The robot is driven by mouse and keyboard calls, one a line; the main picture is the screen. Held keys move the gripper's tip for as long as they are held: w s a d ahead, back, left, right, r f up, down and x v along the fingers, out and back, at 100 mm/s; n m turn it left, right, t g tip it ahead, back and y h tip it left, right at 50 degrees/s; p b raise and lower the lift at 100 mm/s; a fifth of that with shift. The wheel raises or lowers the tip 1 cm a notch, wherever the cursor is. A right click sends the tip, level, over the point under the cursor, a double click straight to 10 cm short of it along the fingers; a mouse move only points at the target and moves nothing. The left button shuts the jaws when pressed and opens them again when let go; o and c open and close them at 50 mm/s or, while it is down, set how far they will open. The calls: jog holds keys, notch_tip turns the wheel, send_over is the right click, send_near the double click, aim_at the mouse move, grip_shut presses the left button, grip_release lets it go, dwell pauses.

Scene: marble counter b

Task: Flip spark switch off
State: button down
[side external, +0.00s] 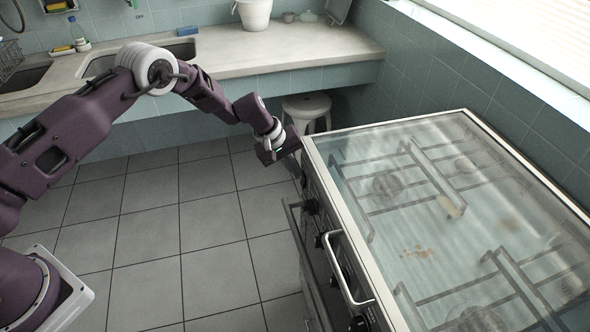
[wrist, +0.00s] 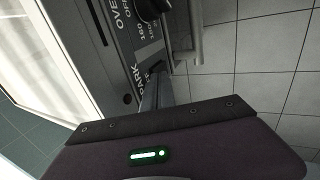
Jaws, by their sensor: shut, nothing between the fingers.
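The stove's front control panel (wrist: 120,45) fills the upper left of the wrist view, with a partly covered SPARK label (wrist: 138,78). A small dark piece beside this label looks like the spark switch (wrist: 153,66); its position is hard to tell. My gripper (wrist: 160,90) is shut and empty, its fingertips close to the panel beside the label. I cannot tell whether they touch the switch. In the side view my gripper (side external: 290,142) is at the stove's far front corner, and the switch is hidden there.
The stove (side external: 425,215) has a closed glass lid. An oven knob (wrist: 148,8) sits beside the label, and several knobs line the front. The oven handle (side external: 340,275) sticks out. A white stool (side external: 306,106) stands behind my gripper. The tiled floor (side external: 210,215) before the stove is clear.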

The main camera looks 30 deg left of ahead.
jog(key=v, duration=1.1)
jog(key=shift+s+a+r, duration=0.2)
jog(key=shift+s+a, duration=0.2)
jog(key=s+r+m+y, duration=0.1)
jog(key=s+r+m, duration=0.2)
jog(key=s+r, duration=0.65)
jog(key=s+r+m, duration=0.2)
jog(key=s+r, duration=0.4)
jog(key=r, duration=0.7)
jog(key=s+a+m+t+y, duration=0.1)
jog(key=s+a+m, duration=0.1)
jog(key=s, duration=1)
jog(key=s+a+r+m+t+y, duration=0.1)
jog(key=s+a+m, duration=0.1)
jog(key=s, duration=1)
jog(key=shift+s+a+r+y, duration=0.2)
jog(key=shift+a+r+y, duration=0.15)
jog(key=shift+a, duration=0.15)
